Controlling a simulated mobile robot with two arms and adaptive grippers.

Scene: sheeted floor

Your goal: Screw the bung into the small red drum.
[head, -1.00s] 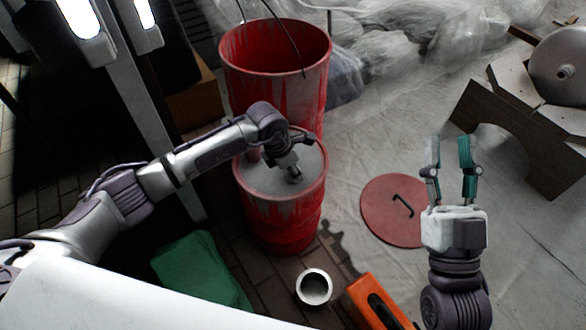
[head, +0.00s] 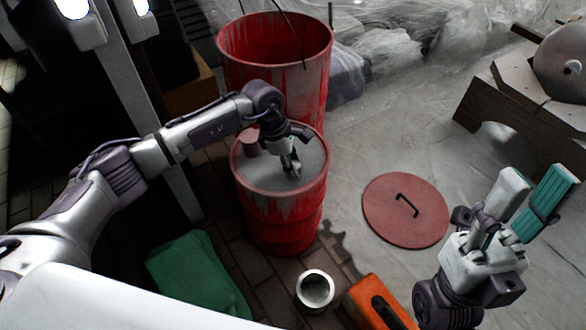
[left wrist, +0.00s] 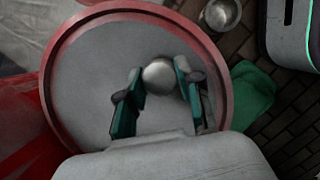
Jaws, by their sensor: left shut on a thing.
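The small red drum (head: 283,217) stands upright with a grey top and a red rim. It fills much of the left wrist view, where its grey top (left wrist: 85,85) shows. My left gripper (head: 291,168) points down over the drum's top. In the left wrist view its teal fingers (left wrist: 160,92) are closed on the sides of a round pale grey bung (left wrist: 158,77). The bung is low at the drum top; I cannot tell whether it sits in a hole or how deep. My right gripper (head: 538,180) is empty, its fingers apart, at the right, away from the drum.
A larger open red drum (head: 272,80) stands just behind. A short reddish cylinder (head: 250,142) is at the small drum's far left edge. A red lid with handle (head: 400,222), a metal cup (head: 315,290), an orange case (head: 378,305) and a green cloth (head: 197,272) lie around.

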